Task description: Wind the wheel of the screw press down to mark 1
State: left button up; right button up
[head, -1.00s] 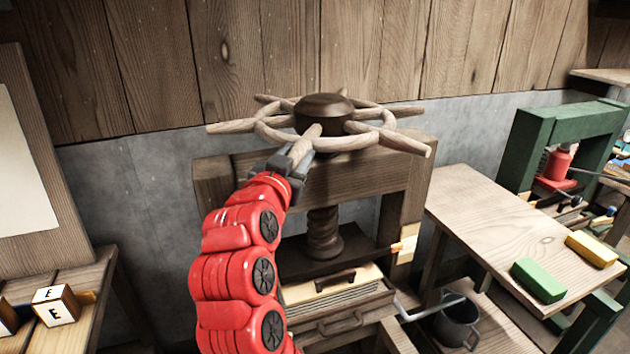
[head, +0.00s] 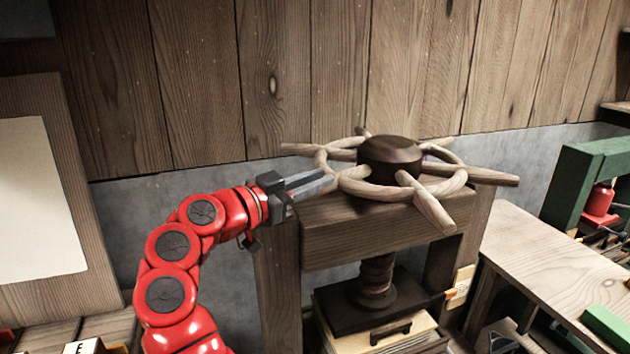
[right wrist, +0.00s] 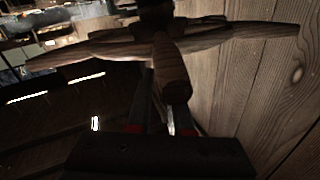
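The screw press has a pale wooden wheel (head: 455,182) with a dark hub (head: 390,158) and several spokes, above a wooden frame (head: 385,230). The thick screw (head: 376,280) runs down to a dark pressing plate. A pale scale plate (head: 461,286) with an orange pointer is on the right post; its marks are too small to read. My right gripper (head: 322,180) is at the wheel's left side, its fingers closed about one spoke handle, mostly hidden by them. In the right wrist view that handle (right wrist: 173,75) points towards the camera at the fingers. My left gripper is out of view.
A plank wall (head: 270,80) stands close behind the wheel. A wooden table (head: 550,270) with a green block (head: 606,326) is at the right, with a green frame (head: 575,180) beyond it. A board with pale paper (head: 38,200) is at the left.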

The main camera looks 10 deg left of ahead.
jog(key=o, duration=0.5)
jog(key=shift+s+d+f, duration=0.1)
jog(key=shift+f, duration=0.35)
jog(key=shift+c, duration=0.2)
jog(key=shift+o, duration=1.5)
jog(key=shift+f, duration=0.2)
